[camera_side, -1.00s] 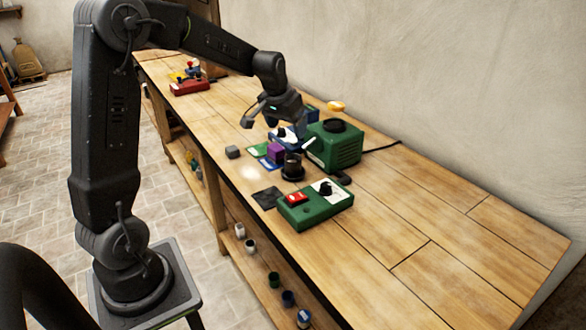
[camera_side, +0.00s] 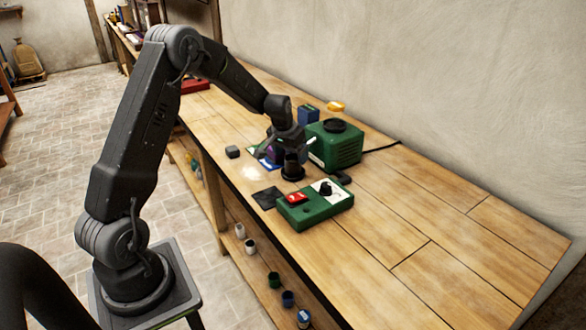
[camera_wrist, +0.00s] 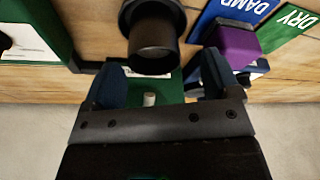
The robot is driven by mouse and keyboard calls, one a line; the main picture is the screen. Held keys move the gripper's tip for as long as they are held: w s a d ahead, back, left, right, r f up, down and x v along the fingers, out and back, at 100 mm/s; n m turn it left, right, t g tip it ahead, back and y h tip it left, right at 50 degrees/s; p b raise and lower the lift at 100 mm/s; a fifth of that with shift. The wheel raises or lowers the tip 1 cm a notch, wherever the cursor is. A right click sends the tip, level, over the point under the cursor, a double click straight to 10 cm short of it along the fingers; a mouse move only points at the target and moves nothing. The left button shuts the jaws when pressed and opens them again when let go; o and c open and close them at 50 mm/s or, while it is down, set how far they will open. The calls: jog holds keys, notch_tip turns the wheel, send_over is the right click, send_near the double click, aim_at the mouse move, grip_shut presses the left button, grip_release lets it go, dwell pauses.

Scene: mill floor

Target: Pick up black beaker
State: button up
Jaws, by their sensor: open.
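The black beaker (camera_side: 291,163) stands upright on a dark round base (camera_side: 292,175) on the bench, left of the green machine (camera_side: 338,148). In the wrist view the beaker (camera_wrist: 153,48) shows at top centre. My gripper (camera_side: 282,148) is low over the bench, close behind the beaker, and partly overlaps it in the side view. In the wrist view my gripper (camera_wrist: 161,60) is open, with its two blue-grey fingers apart. The beaker lies just ahead of the gap between them. Whether a finger touches it cannot be told.
A purple cube (camera_wrist: 236,45) sits near the right finger, by the blue DAMP card (camera_wrist: 228,14) and green DRY card (camera_wrist: 291,30). A green control box (camera_side: 315,205) with a red switch stands in front. A small grey block (camera_side: 232,152) lies left. The bench's right part is clear.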

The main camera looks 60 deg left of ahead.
aim_at(294, 163)
jog(key=x, duration=0.4)
jog(key=shift+d+f, duration=0.15)
jog(key=shift+d, duration=0.1)
jog(key=shift+c, duration=0.2)
jog(key=c, duration=1)
